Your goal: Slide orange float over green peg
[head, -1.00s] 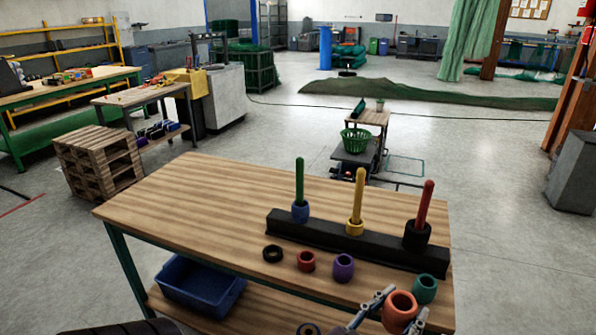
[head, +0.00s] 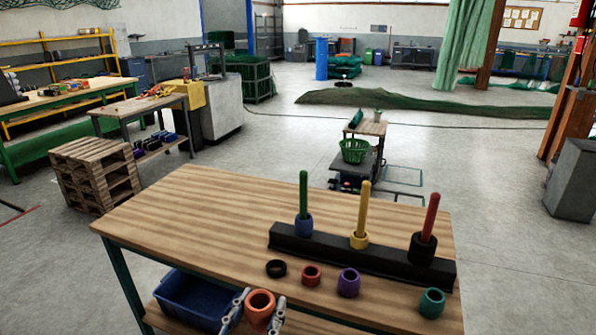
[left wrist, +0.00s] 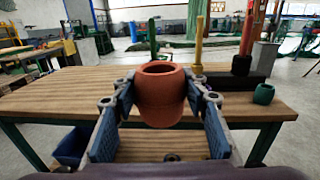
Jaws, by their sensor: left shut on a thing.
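The green peg (head: 303,195) stands upright at the left end of a black bar (head: 320,253) on the wooden table, with a blue float (head: 303,225) around its base. My left gripper (head: 258,309) is shut on the orange float (head: 261,302), at the table's front edge, apart from the peg, its hole facing up. In the left wrist view the orange float (left wrist: 161,100) sits between the fingers, and the green peg (left wrist: 152,38) rises behind it. My right gripper is not in view.
A yellow peg (head: 363,208) with a yellow float and a red peg (head: 431,215) with a black float share the bar. Black (head: 276,269), red (head: 311,275), purple (head: 348,283) and teal (head: 432,303) floats lie in front. The table's left side is clear.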

